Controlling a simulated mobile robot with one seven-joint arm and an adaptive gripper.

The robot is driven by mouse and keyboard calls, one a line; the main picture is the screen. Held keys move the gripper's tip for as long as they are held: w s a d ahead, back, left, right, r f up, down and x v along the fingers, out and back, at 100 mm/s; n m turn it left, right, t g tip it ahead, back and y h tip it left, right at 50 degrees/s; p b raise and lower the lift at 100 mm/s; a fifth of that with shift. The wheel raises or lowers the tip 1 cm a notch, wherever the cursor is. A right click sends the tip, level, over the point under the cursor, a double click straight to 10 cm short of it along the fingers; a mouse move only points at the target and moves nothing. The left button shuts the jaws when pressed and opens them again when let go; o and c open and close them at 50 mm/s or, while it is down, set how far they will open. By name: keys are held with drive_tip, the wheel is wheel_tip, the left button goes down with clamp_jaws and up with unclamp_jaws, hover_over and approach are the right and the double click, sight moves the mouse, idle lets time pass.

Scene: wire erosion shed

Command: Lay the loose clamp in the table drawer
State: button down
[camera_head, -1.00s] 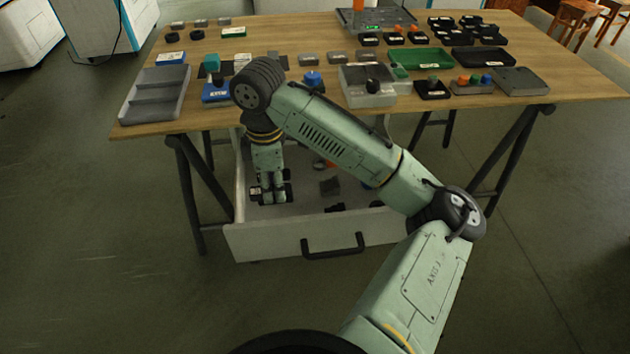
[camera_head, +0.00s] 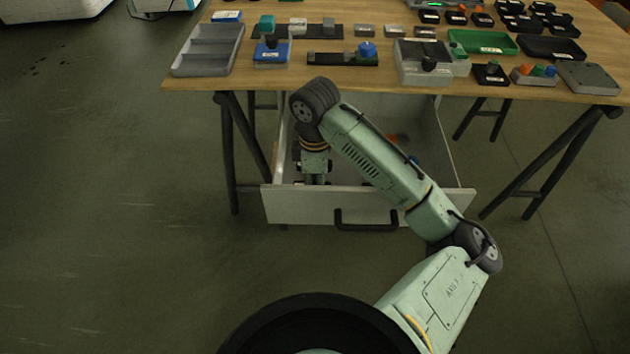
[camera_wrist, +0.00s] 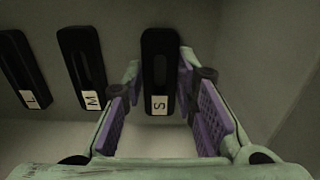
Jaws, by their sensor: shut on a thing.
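The table drawer (camera_head: 290,205) is pulled open below the front edge of the wooden table. My gripper (camera_head: 314,181) points down inside it, near its left front corner. In the wrist view, the purple-padded fingers of my gripper (camera_wrist: 160,85) are on either side of a black slotted clamp labelled S (camera_wrist: 160,48), shut on it. Two similar black pieces, labelled M (camera_wrist: 82,62) and L (camera_wrist: 22,65), lie to its left on the pale drawer floor. Whether the S clamp touches the floor is unclear. My arm hides part of the drawer.
The drawer's front panel and black handle (camera_head: 366,222) face me, and its walls stand close around my gripper. On the tabletop are a grey compartment tray (camera_head: 208,62), a blue-based fixture (camera_head: 272,60), a clear box (camera_head: 425,75) and a green tray (camera_head: 482,42).

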drive_tip(key=shift+f, duration=0.2)
drive_tip(key=c, duration=1.3)
unclamp_jaws()
wheel_tip(320, 180, up, 12)
drive_tip(key=shift+r+p, duration=0.25)
drive_tip(key=shift+p, duration=0.2)
